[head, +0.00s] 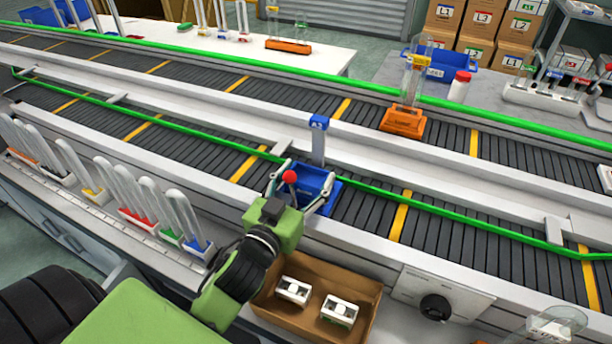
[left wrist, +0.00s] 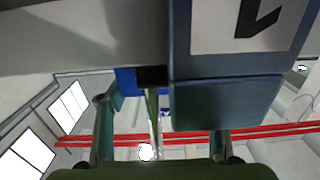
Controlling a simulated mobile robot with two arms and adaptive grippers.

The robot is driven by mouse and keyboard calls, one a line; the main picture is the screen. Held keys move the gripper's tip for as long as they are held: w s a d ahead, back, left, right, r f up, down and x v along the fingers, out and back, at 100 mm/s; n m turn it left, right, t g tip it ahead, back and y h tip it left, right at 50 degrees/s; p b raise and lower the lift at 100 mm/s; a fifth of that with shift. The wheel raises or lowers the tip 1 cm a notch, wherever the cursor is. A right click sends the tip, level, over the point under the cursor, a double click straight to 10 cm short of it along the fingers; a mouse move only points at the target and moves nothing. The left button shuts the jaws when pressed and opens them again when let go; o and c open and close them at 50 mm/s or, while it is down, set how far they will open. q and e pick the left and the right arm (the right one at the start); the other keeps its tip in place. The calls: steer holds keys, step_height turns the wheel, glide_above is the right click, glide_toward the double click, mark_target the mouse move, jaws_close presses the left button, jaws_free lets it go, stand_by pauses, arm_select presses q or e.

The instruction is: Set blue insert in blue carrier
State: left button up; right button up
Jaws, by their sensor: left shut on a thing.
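The blue carrier (head: 326,187) sits on the near conveyor belt, with an upright post and a blue tag (head: 319,122) behind it. My left gripper (head: 303,187) reaches in from the front, its fingers to either side of the blue parts, and it is shut on what appears to be the blue insert. The border between insert and carrier cannot be made out. A red ball (head: 289,176) shows at the left finger. In the left wrist view my fingers (left wrist: 162,135) stand well apart, and a blue-grey block (left wrist: 225,103) fills the upper right. My right gripper is not in view.
An open cardboard box (head: 345,284) with two white pieces stands just in front of the conveyor. Racks of clear tubes (head: 137,200) line the left bench. An orange carrier (head: 403,121) sits on the far belt. A green rail (head: 448,209) runs along the near belt.

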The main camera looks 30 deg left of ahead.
arm_select(q)
steer(key=shift+f+b, duration=0.55)
steer(key=shift+f, duration=0.2)
stand_by(0.9)
stand_by(0.5)
steer(key=shift+r+p, duration=0.8)
steer(key=shift+p, duration=0.1)
stand_by(0.4)
steer(key=shift+f+b, duration=0.55)
steer(key=shift+f, duration=0.2)
stand_by(0.8)
steer(key=shift+f, duration=0.1)
stand_by(0.4)
steer(key=shift+r+p, duration=0.85)
steer(key=shift+p, duration=0.05)
steer(key=shift+f+b, duration=0.35)
steer(key=shift+f, duration=0.15)
stand_by(1.1)
